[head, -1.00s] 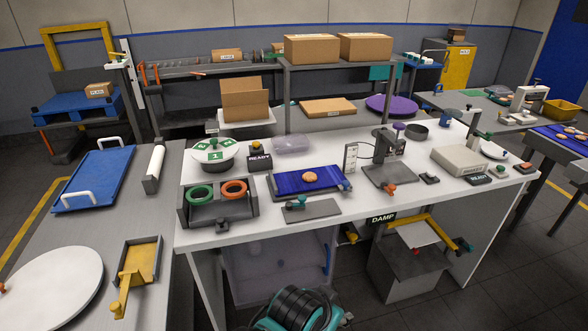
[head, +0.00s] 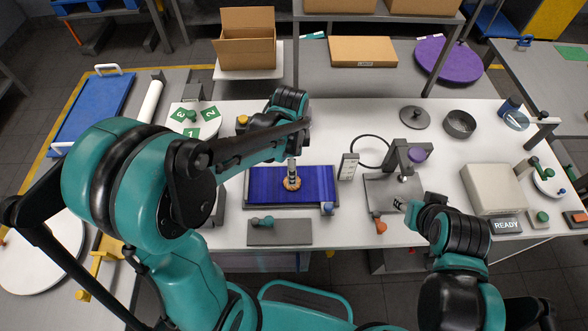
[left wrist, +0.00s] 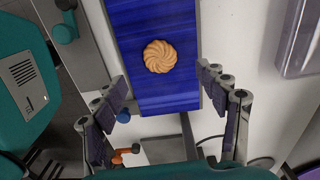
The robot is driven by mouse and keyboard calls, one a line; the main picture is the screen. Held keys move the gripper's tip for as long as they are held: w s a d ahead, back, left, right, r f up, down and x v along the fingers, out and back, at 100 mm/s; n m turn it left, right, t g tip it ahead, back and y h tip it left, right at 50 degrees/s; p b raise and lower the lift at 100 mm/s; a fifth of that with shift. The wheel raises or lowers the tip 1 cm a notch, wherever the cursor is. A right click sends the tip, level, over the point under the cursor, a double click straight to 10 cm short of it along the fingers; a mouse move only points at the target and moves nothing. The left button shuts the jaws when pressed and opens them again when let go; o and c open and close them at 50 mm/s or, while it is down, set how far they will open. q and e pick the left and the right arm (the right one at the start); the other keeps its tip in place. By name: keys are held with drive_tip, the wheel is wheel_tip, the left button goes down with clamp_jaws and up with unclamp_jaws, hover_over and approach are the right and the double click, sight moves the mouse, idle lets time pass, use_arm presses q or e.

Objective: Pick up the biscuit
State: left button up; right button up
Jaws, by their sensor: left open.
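The biscuit (head: 291,184) is round and golden and lies on the blue belt (head: 322,183) of a small conveyor. In the left wrist view the biscuit (left wrist: 160,56) shows whole, with a swirled top. My left gripper (head: 292,172) is over the biscuit in the head view, partly covering it. In the left wrist view my left gripper (left wrist: 165,92) is open and empty, its fingers spread wide, with the biscuit ahead of the gap and apart from both fingers. My right gripper (head: 404,205) is by the grey press stand; its fingers are too small to read.
A white dial with green numbered patches (head: 194,120) is at the left. A beige box (head: 492,190) stands at the right.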

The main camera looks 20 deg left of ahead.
use_arm(q)
wheel_tip(320, 180, down, 7)
drive_tip(key=shift+d+b, duration=0.15)
drive_tip(key=shift+b, duration=0.95)
drive_tip(key=c, duration=0.8)
